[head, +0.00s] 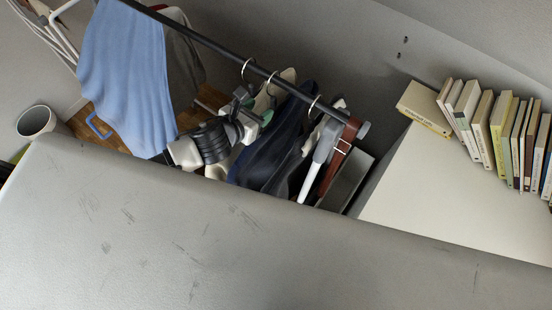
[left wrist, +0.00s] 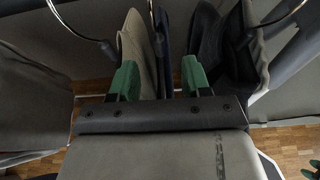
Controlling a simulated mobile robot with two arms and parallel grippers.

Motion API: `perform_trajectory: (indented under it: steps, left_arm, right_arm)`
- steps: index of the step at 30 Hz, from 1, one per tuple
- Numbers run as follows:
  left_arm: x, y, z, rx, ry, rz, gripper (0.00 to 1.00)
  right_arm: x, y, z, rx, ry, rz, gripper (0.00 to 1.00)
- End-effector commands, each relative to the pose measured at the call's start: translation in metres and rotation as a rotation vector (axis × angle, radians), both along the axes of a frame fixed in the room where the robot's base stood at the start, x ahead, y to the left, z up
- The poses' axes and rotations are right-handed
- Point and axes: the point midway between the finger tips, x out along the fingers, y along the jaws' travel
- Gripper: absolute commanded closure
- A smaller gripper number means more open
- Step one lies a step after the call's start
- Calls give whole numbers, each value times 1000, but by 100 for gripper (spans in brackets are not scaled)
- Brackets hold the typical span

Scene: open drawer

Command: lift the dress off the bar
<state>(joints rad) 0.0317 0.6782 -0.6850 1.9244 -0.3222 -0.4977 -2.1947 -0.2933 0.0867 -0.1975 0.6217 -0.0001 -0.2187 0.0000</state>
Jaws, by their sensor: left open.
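The dark bar (head: 215,47) runs slanting across the head view. Several garments hang from it on hangers with metal hooks, among them a navy one (head: 277,143) and a pale one. I cannot tell for certain which is the dress. My left gripper (head: 259,109) is among the hangers below the bar, beside the navy garment. In the left wrist view its green fingers (left wrist: 160,80) are apart, with a beige garment (left wrist: 135,42) and a thin navy edge (left wrist: 162,50) just beyond and between them. Contact is unclear.
A light blue cloth (head: 128,85) drapes over the bar at left. A brown strap (head: 338,158) hangs near the bar's right end. A large grey surface (head: 220,245) fills the foreground. Books (head: 485,125) stand on a white top (head: 430,190) at right. A bin (head: 36,121) is at left.

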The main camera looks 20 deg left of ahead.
Motion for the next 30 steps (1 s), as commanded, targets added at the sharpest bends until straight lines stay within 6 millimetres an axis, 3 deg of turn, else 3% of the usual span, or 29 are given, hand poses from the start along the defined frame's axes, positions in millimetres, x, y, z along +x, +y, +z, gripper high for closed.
perform_trajectory:
  steps: [1, 5, 16, 21, 28, 30]
  left_arm:
    - [8, -3, -2, -2, -3, 1, 52]
    - [18, -6, -7, -1, -1, 3, 52]
    - [54, -18, -23, -4, 0, 4, 52]
    - [64, -22, -29, -3, 1, 2, 52]
    - [65, -21, -30, -2, 2, 2, 52]
    - [65, -22, -30, -3, 2, 2, 63]
  right_arm:
    - [-12, 1, 1, 1, 19, 0, 57]
    - [-27, 6, 0, 6, 42, -1, 57]
    - [3, 11, 9, 14, -6, 0, 57]
    - [1, 10, 10, 13, -2, 0, 57]
    - [-6, 5, 9, 7, 10, 1, 57]
    - [-8, 5, 9, 5, 12, 2, 57]
